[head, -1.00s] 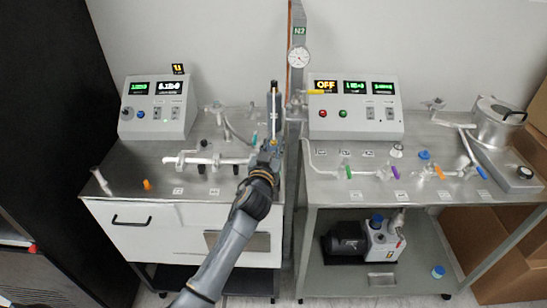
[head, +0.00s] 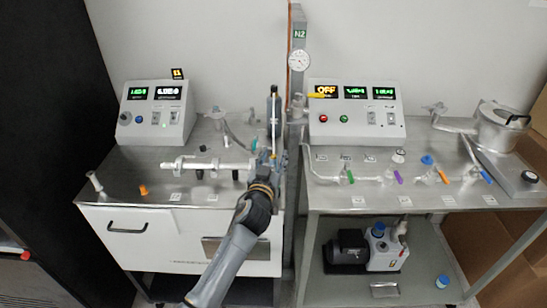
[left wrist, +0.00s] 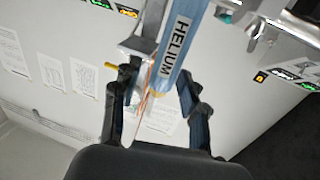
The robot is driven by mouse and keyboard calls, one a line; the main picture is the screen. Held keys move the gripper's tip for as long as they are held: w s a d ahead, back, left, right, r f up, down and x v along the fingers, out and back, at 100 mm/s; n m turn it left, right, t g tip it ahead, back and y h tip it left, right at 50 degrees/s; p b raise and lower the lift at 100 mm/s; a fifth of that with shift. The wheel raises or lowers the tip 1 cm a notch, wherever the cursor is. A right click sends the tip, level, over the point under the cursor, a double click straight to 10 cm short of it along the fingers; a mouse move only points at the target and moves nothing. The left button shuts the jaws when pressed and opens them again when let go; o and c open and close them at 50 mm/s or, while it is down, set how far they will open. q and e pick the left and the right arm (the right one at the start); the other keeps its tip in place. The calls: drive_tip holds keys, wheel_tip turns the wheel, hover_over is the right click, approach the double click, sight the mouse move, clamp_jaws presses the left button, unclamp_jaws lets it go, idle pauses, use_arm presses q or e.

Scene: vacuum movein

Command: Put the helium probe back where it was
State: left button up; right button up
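A blue upright tube marked HELIUM (left wrist: 178,45) fills the upper middle of the left wrist view. In the head view a slim upright piece with a dark top (head: 274,105) stands just above my left gripper (head: 270,152), near the gap between the two carts. In the left wrist view the two dark fingers of my left gripper (left wrist: 158,85) stand apart, on either side of the tube's end. I see a gap beside the left finger; contact at the right finger is unclear. I cannot make out a separate probe wand. My right gripper is out of view.
A grey N2 post (head: 299,80) with a round gauge rises just right of the gripper. The left cart (head: 125,185) bears a console (head: 155,128) and glass tubing. The right cart (head: 335,195) holds another console, coloured valves and a metal pot (head: 497,128).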

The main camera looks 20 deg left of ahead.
use_arm(q)
drive_tip(key=shift+r+p, duration=0.45)
drive_tip(key=shift+p, duration=0.05)
drive_tip(key=s+b, duration=0.2)
drive_tip(key=s, duration=1)
drive_tip(key=shift+d, duration=0.45)
drive_tip(key=shift+f, duration=0.1)
